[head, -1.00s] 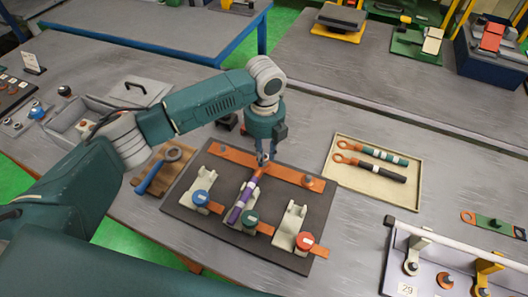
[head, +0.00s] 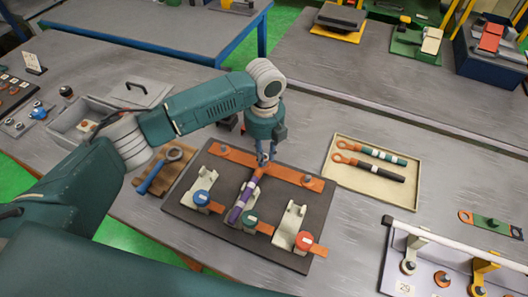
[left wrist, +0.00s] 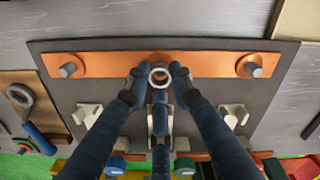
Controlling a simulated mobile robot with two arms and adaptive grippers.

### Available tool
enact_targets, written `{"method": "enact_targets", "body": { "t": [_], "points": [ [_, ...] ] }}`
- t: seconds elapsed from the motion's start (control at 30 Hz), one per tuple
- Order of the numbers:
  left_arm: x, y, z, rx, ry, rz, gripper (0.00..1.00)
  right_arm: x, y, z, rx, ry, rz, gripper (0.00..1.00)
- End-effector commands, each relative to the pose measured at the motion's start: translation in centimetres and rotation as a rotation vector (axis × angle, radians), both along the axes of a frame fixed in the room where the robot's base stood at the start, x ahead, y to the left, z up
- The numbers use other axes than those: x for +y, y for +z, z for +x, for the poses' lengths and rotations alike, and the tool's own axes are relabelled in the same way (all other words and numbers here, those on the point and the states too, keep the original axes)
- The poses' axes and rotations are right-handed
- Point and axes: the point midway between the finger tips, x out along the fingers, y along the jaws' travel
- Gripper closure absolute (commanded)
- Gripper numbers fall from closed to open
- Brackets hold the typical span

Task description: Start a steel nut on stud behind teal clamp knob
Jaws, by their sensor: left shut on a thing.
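My left gripper (head: 264,161) points down over the middle of the rear copper bar (head: 230,153). In the left wrist view its fingertips (left wrist: 160,77) are shut on a steel nut (left wrist: 160,69), seen as a pale ring. The stud under the nut is hidden, so I cannot tell whether they touch. The teal clamp knob (head: 250,219) is on the middle clamp in front, and a purple-sleeved lead (head: 239,208) runs from there back toward the gripper. Bare studs show at the bar's left end (left wrist: 68,70) and right end (left wrist: 250,67). My right gripper is not in view.
The blue knob (head: 201,198) and red knob (head: 305,240) flank the teal one on the dark board (head: 185,213). A wrench (head: 158,171) lies left. A beige tray (head: 338,178) with two leads lies right.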

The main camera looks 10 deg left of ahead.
Motion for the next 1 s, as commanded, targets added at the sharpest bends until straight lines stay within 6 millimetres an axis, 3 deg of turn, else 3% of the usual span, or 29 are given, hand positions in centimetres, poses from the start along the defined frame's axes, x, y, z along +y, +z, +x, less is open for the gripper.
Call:
{"method": "enact_targets", "body": {
  "t": [1.0],
  "points": [
    [0.00, -0.70, 0.01, 0.000, -0.001, 0.000, 1.00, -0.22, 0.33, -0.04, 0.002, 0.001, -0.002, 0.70]
  ]
}}
